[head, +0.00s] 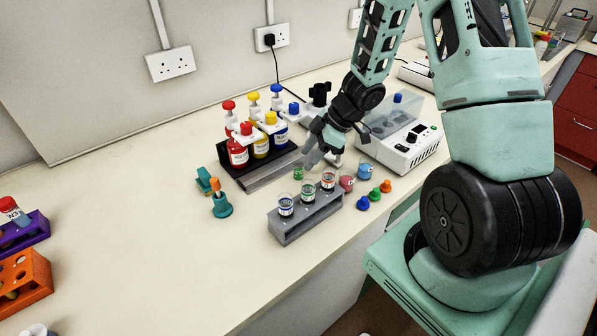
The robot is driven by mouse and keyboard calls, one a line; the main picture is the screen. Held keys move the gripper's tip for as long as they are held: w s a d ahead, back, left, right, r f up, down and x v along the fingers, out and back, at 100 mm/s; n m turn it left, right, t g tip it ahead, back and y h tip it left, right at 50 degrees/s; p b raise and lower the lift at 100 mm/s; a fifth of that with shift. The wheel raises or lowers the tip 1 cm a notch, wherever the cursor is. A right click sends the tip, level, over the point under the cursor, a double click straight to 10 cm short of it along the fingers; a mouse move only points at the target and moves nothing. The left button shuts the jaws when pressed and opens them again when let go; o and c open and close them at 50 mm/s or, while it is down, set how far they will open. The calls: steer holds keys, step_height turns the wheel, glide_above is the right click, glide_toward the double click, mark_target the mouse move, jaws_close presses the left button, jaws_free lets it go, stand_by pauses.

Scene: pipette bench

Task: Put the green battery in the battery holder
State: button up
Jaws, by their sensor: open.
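My gripper (324,160) is open, low over the bench between the bottle rack and the white machine. A small green cylinder (298,173) stands just left of and below the fingers, apart from them as far as I can see; it is too small to tell if it is a battery. A grey block holder (291,233) stands in front of it. It holds three clear-topped cylinders with blue (286,205), green (308,192) and red (328,180) markings. I see nothing plainly shaped as a battery holder.
A black rack (235,173) of coloured bottles stands behind. A white machine (400,151) is at right. Small coloured pieces (375,193) lie right of the grey holder. A teal stand (222,206) is left. Orange (22,281) and purple (28,232) racks stand far left.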

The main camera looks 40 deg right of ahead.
mark_target(299, 164)
steer(key=x, duration=0.4)
steer(key=shift+w+a+f, duration=0.15)
steer(key=shift+w+a, duration=0.1)
steer(key=shift+a, duration=0.15)
jaws_close()
